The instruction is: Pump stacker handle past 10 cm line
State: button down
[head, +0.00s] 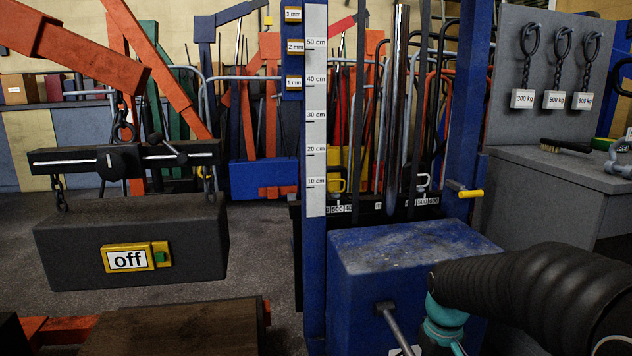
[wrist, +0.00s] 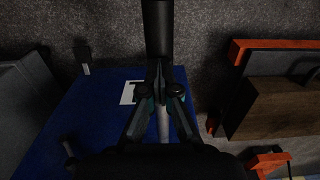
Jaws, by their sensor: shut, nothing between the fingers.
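The blue stacker (head: 415,242) stands at centre right, with a white centimetre scale (head: 315,110) on its mast. A dark crossbar (head: 375,212) with small number labels sits behind the blue housing, lower in the picture than the 10 cm mark. A grey handle rod (head: 391,325) sticks out of the housing's front. In the wrist view the rod (wrist: 163,125) shows beneath my fingers, and a black grip (wrist: 158,30) extends to the top edge. My gripper (wrist: 160,95) is shut and empty over the handle. In the head view its fingers are out of sight.
A dark block marked "off" (head: 70,250) hangs from an orange crane (head: 95,55) on the left. A wooden-topped pallet (head: 170,330) lies below it. A grey bench (head: 560,175) stands on the right under hanging weight hooks. Bare floor (head: 262,240) lies left of the mast.

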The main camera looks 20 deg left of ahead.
notch_tip(320, 180, up, 12)
jog(key=p, duration=0.7)
jog(key=shift+r, duration=0.1)
dwell(0.8)
jog(key=s+d+r+m+t, duration=0.2)
jog(key=s+d+r+m, duration=0.1)
jog(key=s+d, duration=0.4)
jog(key=s+d+r+m+t, duration=0.3)
jog(key=s+d, duration=0.5)
jog(key=s, duration=0.6)
jog(key=shift+s+r+m+t, duration=0.3)
jog(key=shift+r+m, duration=0.1)
jog(key=shift+r, duration=0.05)
